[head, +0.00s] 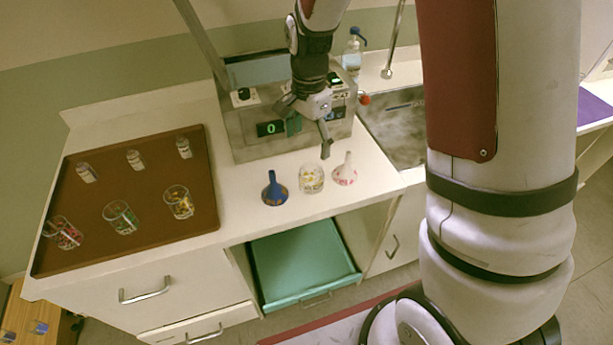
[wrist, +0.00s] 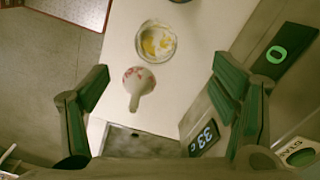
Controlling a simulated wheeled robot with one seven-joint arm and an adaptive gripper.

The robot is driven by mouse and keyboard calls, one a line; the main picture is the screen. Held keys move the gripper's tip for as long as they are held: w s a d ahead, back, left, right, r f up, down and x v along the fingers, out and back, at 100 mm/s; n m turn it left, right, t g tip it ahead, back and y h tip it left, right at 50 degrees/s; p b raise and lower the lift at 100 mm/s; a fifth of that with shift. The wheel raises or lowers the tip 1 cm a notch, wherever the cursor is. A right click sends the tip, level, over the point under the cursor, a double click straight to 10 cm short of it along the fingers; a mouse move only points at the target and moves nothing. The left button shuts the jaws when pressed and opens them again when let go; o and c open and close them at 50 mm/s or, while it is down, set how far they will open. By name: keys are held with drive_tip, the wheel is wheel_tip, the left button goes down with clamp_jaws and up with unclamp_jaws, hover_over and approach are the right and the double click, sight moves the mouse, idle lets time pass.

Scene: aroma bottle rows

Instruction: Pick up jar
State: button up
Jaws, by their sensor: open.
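A clear glass jar with a yellow pattern (head: 311,179) stands on the white counter between a blue funnel-shaped piece (head: 274,190) and a white-and-pink one (head: 345,170). The jar also shows in the wrist view (wrist: 156,41), at upper centre, with the white-and-pink piece (wrist: 139,88) below it. More patterned glass jars stand on the brown tray: one red (head: 64,233), one green (head: 121,217) and one yellow (head: 179,202). My gripper (head: 309,138) is open and empty, above and behind the counter jar, with its green-padded fingers apart (wrist: 160,85). It touches no jar.
The brown tray (head: 95,195) also holds small lidded bottles (head: 136,160). A grey machine with a green display (head: 270,129) stands close behind my gripper. A sink (head: 395,125) lies to the right, and a green drawer (head: 303,262) is below the counter.

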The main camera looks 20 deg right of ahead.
approach(311, 176)
drive_tip(key=shift+s+a+f+p, duration=0.15)
drive_tip(key=shift+s+a+f, duration=0.25)
drive_tip(key=shift+s, duration=0.15)
drive_tip(key=shift+s+a+f+p, duration=0.15)
drive_tip(key=shift+s+a+f, duration=0.2)
drive_tip(key=shift+s, duration=0.2)
drive_tip(key=f, duration=0.2)
drive_tip(key=f+p, duration=0.1)
drive_tip(key=f, duration=0.1)
drive_tip(key=shift+s+d+f, duration=0.1)
drive_tip(key=shift+s+d, duration=0.15)
drive_tip(key=shift+d, duration=0.05)
drive_tip(key=shift+w+f, duration=0.1)
drive_tip(key=shift+f, duration=0.4)
drive_tip(key=c, duration=1.3)
